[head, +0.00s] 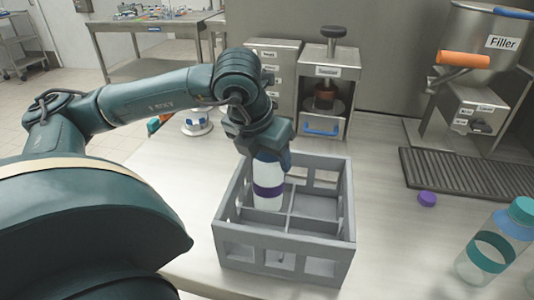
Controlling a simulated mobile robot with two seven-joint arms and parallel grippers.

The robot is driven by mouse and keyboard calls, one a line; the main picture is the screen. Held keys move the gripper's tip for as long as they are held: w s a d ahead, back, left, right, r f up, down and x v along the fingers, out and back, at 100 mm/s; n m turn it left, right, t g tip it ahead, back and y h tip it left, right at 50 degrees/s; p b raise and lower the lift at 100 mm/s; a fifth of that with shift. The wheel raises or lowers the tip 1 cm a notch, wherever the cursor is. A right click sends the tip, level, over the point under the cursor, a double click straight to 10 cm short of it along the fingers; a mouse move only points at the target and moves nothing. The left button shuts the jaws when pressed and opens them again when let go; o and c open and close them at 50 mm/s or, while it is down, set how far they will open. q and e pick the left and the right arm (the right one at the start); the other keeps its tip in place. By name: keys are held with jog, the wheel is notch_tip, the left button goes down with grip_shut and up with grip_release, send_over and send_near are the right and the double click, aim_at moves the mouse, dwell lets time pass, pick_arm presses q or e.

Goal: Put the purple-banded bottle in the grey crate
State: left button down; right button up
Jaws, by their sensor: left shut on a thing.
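The purple-banded bottle (268,190) is white with a purple band and stands about upright. My left gripper (268,150) is above the grey crate and shut on the bottle's top. The bottle's lower part is inside the crate's outline, at a back left compartment; I cannot tell whether its base touches the crate floor. The grey crate (240,243) stands on the steel counter, with dividers that make several compartments. The other compartments look empty. My right gripper is not in view.
A teal-capped bottle with a teal band (490,250) stands at the right. A small purple cap (427,199) lies on the counter (390,245). Behind the crate is a press-like machine (325,95). The filler (475,60) and a ribbed drain tray (465,175) are at the right.

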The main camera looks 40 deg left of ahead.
pick_arm(q)
jog(key=shift+f+b, duration=0.15)
jog(key=shift+b, duration=0.2)
jog(key=c, duration=0.6)
grip_release()
jog(key=o, duration=0.3)
jog(key=shift+f, duration=0.1)
jog(key=shift+s+r, duration=0.15)
jog(key=shift+r, duration=0.2)
jog(key=p+v, duration=0.2)
jog(key=v, duration=1)
jog(key=shift+r, duration=0.35)
